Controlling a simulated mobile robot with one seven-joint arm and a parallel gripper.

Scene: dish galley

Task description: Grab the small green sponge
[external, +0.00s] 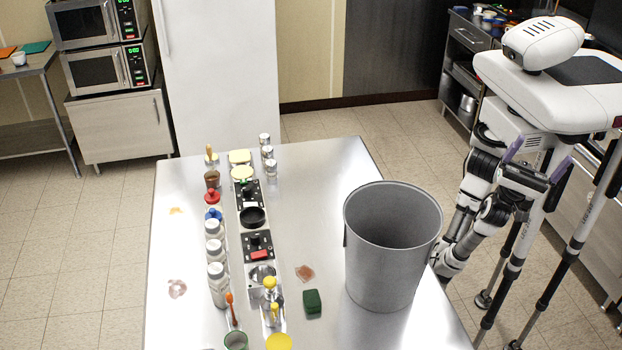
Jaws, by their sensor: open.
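The small green sponge (312,303) lies on the steel table (335,240) in the front half, to the left of the large grey bin. It is dark green and nothing covers it. My gripper (538,160) is at the right, beside my body and off the table, with its two purple-edged fingers spread apart and nothing seen between them. My arm is folded, its elbow low just right of the bin. The gripper is well apart from the sponge, with the bin between them.
The tall grey bin (392,245) stands on the table's right side. A reddish patch (305,273) lies just behind the sponge. A row of bottles (217,285), food containers and yellow-topped dispensers (270,290) fills the left-centre. The table's back right is clear.

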